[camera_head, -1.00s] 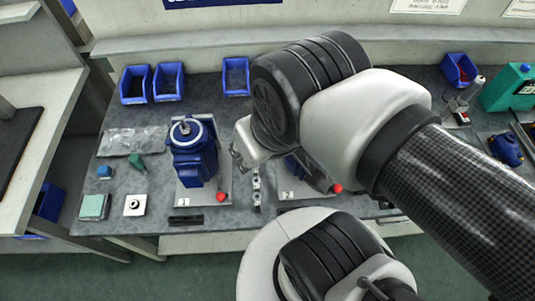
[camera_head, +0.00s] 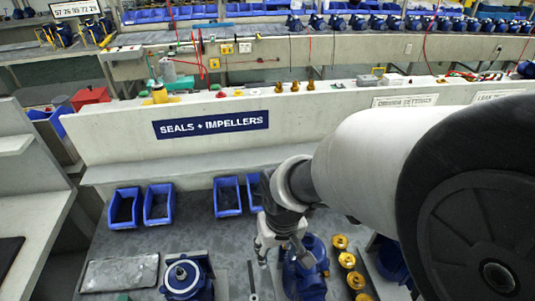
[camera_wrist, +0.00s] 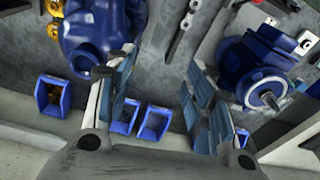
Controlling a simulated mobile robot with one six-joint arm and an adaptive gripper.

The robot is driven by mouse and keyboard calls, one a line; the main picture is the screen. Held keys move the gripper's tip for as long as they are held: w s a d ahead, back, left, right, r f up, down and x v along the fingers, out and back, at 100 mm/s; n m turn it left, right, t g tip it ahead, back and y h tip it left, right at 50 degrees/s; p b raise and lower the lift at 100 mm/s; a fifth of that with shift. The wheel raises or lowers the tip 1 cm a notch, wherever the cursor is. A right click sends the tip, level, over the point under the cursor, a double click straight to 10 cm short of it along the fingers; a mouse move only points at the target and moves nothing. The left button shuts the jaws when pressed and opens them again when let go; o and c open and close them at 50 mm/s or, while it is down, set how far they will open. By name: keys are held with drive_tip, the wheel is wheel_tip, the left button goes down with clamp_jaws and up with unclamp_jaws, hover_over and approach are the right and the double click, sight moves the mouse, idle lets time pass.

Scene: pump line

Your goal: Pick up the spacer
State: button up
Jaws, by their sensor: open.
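I cannot make out a thing that is surely the spacer in any view. My gripper (camera_head: 277,243) points down beside a blue pump (camera_head: 308,265) on the bench in the head view. In the wrist view my gripper (camera_wrist: 160,82) has its two fingers wide apart with nothing between them. Through the gap show grey bench top and blue bins. A slim metal piece (camera_wrist: 187,20) lies on the bench beyond the fingers. A pale square block with a dark centre (camera_wrist: 305,43) is at the right edge.
Another blue pump (camera_head: 187,278) stands left of my gripper. Blue bins (camera_head: 227,196) line the back of the bench, below the wall with the sign (camera_head: 211,124). Brass-coloured parts (camera_head: 346,260) stand to the right, beside the nearer pump.

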drive_tip(key=s+a+f+n+g+p, duration=0.1)
drive_tip(key=a+f+p, duration=0.1)
drive_tip(key=a+f, duration=0.45)
drive_tip(key=b, duration=0.4)
hover_over(254, 298)
drive_tip(key=shift+n+h, duration=0.3)
drive_tip(key=f, duration=1.2)
drive_tip(key=shift+w+d+f, duration=0.15)
drive_tip(key=shift+w+f, duration=0.05)
drive_tip(key=shift+f, duration=0.05)
drive_tip(key=shift+s+a+f+b, duration=0.1)
drive_tip(key=shift+f+b, duration=0.5)
drive_tip(key=shift+f, duration=0.85)
drive_tip(key=shift+s+a+f+b, duration=0.1)
drive_tip(key=shift+f+b, duration=0.45)
drive_tip(key=shift+f, duration=0.85)
drive_tip(key=shift+f, duration=0.25)
drive_tip(key=shift+c, duration=0.5)
drive_tip(key=c, duration=0.7)
